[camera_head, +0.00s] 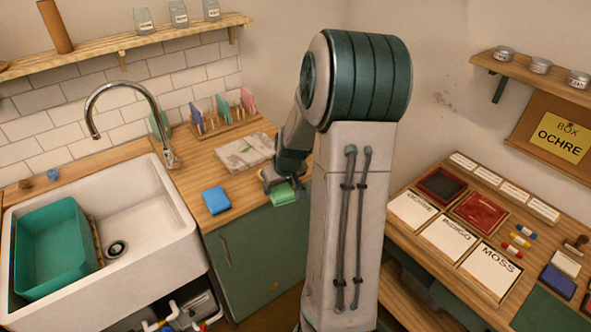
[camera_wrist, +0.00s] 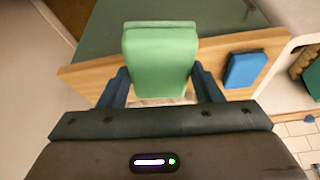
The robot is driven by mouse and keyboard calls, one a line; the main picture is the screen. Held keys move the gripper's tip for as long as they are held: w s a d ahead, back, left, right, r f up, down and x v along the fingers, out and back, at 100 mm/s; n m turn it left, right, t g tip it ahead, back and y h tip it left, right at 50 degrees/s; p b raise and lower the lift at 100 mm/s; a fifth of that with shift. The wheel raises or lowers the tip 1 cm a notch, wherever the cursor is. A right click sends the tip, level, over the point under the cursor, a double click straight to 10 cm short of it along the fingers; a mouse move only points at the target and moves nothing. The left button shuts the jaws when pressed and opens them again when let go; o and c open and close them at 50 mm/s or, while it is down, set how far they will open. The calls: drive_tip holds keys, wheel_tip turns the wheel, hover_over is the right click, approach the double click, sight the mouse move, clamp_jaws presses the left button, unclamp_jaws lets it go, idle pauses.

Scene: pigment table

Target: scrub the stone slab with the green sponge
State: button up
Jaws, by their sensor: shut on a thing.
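The green sponge (camera_head: 284,197) is in my gripper (camera_head: 283,184) at the front edge of the wooden counter, in front of the stone slab. In the wrist view the green sponge (camera_wrist: 160,65) sits between the two dark fingers of my gripper (camera_wrist: 160,82), which are shut on its sides. The stone slab (camera_head: 243,152) is a pale grey, mottled flat piece lying on the counter, behind and left of the sponge. My arm hides part of its right side. The sponge is apart from the slab.
A blue sponge (camera_head: 216,200) lies on the counter, left of my gripper; it also shows in the wrist view (camera_wrist: 244,70). A rack (camera_head: 222,120) with coloured pieces stands behind the slab. The white sink (camera_head: 150,225) with a teal tub (camera_head: 50,245) is at left.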

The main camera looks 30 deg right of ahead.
drive_tip(key=shift+n, duration=0.5)
drive_tip(key=a+f, duration=0.3)
drive_tip(key=a, duration=0.3)
drive_tip(key=a+f, duration=0.3)
drive_tip(key=a, duration=0.4)
drive_tip(key=a+f, duration=0.4)
drive_tip(key=a, duration=0.2)
drive_tip(key=shift+s+a, duration=0.3)
drive_tip(key=shift+a, duration=0.05)
drive_tip(key=shift+d+r, duration=0.15)
drive_tip(key=shift+d, duration=0.1)
